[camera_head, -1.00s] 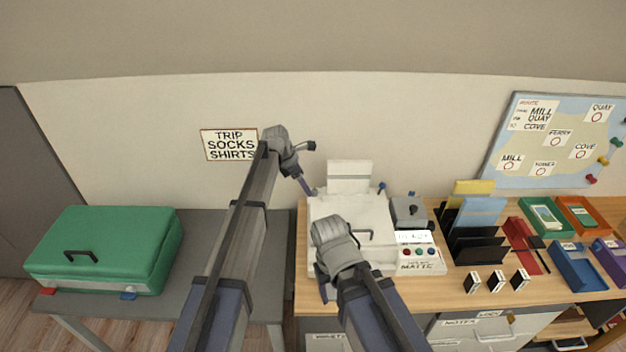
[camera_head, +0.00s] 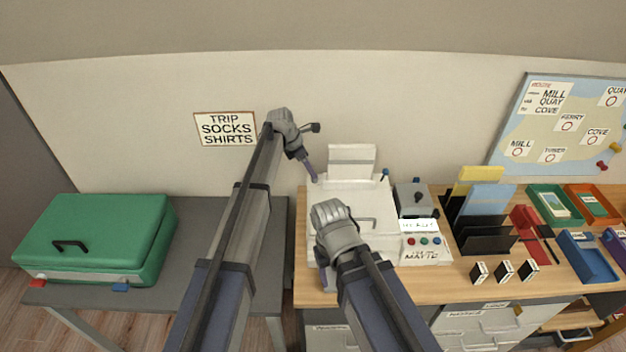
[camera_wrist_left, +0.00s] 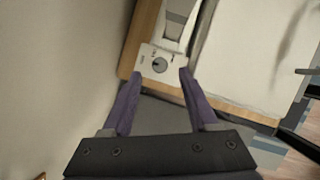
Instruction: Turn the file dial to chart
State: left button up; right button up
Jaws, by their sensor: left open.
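A small dark round dial (camera_wrist_left: 159,65) sits on a white plate (camera_wrist_left: 147,57) in the left wrist view, at the wooden desk's edge beside the wall. Small marks surround the dial, too small to read. My left gripper (camera_wrist_left: 160,75) is open, its two purple fingers apart and pointing towards the dial, with nothing between them. In the head view my left gripper (camera_head: 311,174) hangs beside the white printer's back left corner; I cannot make out the dial there. My right gripper (camera_head: 322,279) points down in front of the printer; its jaws are not clear.
The white printer (camera_head: 375,200) stands on the wooden desk (camera_head: 430,285), with a grey box (camera_head: 412,203), black file rack (camera_head: 485,240) and several trays to its right. A green suitcase (camera_head: 98,235) lies on the grey table (camera_head: 195,262). The wall rises close behind.

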pick_arm(q)
jog(key=b+x, duration=0.3)
jog(key=x, duration=0.1)
jog(key=shift+f, duration=0.2)
jog(key=shift+r, duration=0.1)
jog(key=shift+c, duration=0.2)
grip_shut()
